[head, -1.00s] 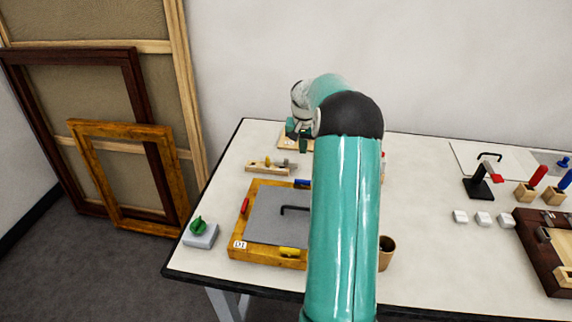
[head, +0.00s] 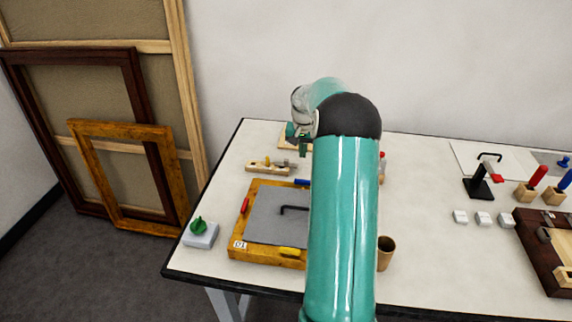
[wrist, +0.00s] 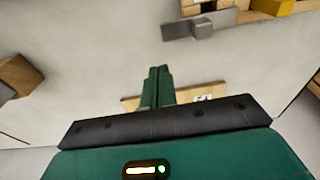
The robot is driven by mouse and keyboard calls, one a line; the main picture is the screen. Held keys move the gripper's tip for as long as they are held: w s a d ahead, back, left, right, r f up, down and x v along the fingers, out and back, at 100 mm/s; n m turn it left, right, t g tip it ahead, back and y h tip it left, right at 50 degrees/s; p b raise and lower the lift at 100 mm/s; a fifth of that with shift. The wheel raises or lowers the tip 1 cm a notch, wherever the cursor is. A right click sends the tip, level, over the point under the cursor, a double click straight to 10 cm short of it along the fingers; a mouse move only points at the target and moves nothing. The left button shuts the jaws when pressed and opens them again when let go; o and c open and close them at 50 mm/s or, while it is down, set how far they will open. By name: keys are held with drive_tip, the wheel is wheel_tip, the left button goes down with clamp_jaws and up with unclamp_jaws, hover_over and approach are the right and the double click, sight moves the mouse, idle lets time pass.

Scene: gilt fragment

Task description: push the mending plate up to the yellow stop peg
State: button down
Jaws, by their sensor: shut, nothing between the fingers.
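The mending plate (head: 289,164) is a small grey metal piece at the right end of a pale wooden block (head: 257,168) on the table. The yellow stop peg (head: 268,160) stands on that block, left of the plate. In the wrist view, the grey plate (wrist: 186,29) with its raised part lies at the top, and a yellow thing that looks like the peg (wrist: 273,7) is cut off at the top edge. My gripper (wrist: 157,70) is shut and empty, apart from the plate. In the head view, my gripper (head: 303,150) is beyond the block, partly hidden by my arm.
Nearer on the table are a wooden frame with a grey panel (head: 262,218), a green-knobbed box (head: 200,235) and a brown cup (head: 386,252).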

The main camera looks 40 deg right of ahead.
sight(302, 164)
drive_tip(key=shift+f, duration=1.65)
drive_tip(key=shift+r, duration=0.1)
idle(0.4)
drive_tip(key=shift+w+a, duration=0.2)
drive_tip(key=shift+a, duration=0.55)
drive_tip(key=shift+w+a, duration=0.15)
drive_tip(key=shift+a, duration=0.55)
drive_tip(key=shift+w+a, duration=0.15)
drive_tip(key=shift+a, duration=0.25)
